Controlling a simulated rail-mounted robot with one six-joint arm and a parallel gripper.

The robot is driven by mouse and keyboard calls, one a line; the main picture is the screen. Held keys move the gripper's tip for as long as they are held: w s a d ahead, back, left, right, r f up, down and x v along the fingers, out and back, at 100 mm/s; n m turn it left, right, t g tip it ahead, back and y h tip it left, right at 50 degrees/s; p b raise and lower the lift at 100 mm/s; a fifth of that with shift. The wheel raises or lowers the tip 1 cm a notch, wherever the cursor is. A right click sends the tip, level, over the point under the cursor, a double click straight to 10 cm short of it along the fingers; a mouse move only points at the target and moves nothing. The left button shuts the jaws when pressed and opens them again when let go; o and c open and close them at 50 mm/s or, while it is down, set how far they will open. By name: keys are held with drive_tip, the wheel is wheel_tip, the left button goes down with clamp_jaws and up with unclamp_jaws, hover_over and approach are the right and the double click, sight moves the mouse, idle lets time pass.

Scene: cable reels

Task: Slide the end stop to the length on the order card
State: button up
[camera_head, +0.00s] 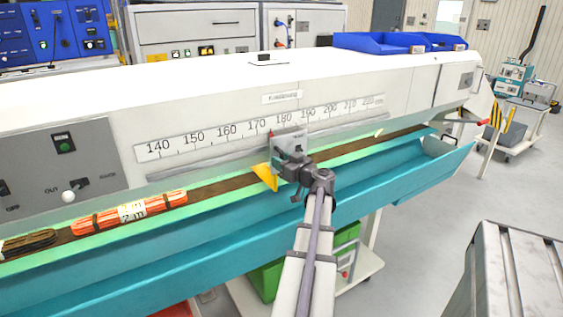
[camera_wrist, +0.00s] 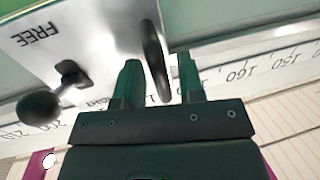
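The end stop (camera_head: 287,142) is a grey block with a yellow plate (camera_head: 264,176) on the front rail of the long white machine. In the wrist view the end stop's plate (camera_wrist: 95,30) reads FREE beside a lever with a black ball (camera_wrist: 38,107). A dark rounded grip (camera_wrist: 153,55) stands between my gripper's fingers (camera_wrist: 161,88), which are apart, with gaps showing beside it. I cannot make out an order card.
An orange cable bundle (camera_head: 130,212) and a dark bundle (camera_head: 28,243) lie in the trough at left. A teal tray edge (camera_head: 220,255) runs along the front. A grey panel (camera_head: 58,170) carries switches.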

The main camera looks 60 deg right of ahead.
drive_tip(key=shift+o, duration=0.2)
drive_tip(key=v, duration=1.1)
drive_tip(key=shift+w, duration=0.1)
